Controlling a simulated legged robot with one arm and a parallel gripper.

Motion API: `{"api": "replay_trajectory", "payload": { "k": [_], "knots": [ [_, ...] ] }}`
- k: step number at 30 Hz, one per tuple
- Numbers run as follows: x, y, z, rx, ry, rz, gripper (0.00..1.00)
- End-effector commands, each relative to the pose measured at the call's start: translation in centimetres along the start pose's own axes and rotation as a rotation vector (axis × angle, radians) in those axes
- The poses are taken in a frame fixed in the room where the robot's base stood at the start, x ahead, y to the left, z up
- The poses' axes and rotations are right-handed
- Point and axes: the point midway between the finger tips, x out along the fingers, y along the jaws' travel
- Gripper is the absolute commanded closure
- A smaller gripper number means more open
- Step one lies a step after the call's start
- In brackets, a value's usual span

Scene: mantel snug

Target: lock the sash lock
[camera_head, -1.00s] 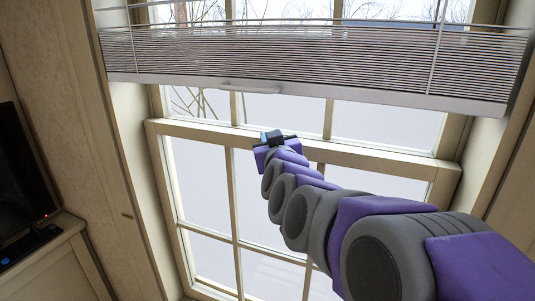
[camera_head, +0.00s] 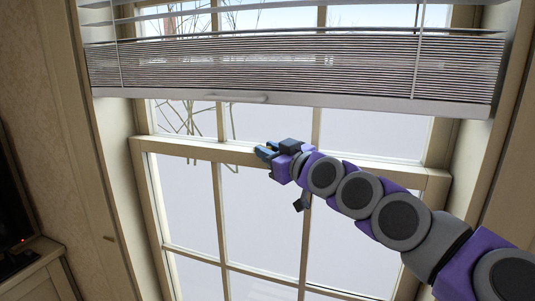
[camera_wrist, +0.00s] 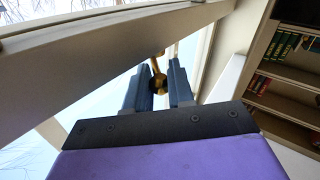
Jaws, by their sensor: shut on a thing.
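The brass sash lock (camera_wrist: 158,80) shows in the wrist view as a small gold-coloured fitting at the window's rail. My gripper (camera_wrist: 158,67) has its two dark fingers on either side of the lock's brass lever and is shut on it. In the head view my gripper (camera_head: 263,151) is at the meeting rail (camera_head: 200,148) of the window, its fingers pointing left. The lock is hidden or too small to make out there. I cannot tell which way the lever is turned.
A lowered blind (camera_head: 290,70) hangs just above the rail, with a white handle (camera_head: 235,97) on its bottom bar. The window's side frames stand left and right. A bookshelf (camera_wrist: 285,75) shows at right in the wrist view. A dark screen (camera_head: 15,205) stands at far left.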

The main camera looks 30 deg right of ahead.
Motion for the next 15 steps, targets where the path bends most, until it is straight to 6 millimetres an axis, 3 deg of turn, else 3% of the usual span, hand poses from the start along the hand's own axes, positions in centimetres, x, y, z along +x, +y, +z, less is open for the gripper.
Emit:
{"api": "replay_trajectory", "payload": {
  "k": [15],
  "knots": [
    [-0.04,0.26,0.00,0.001,0.009,-0.040,1.00]
  ]
}}
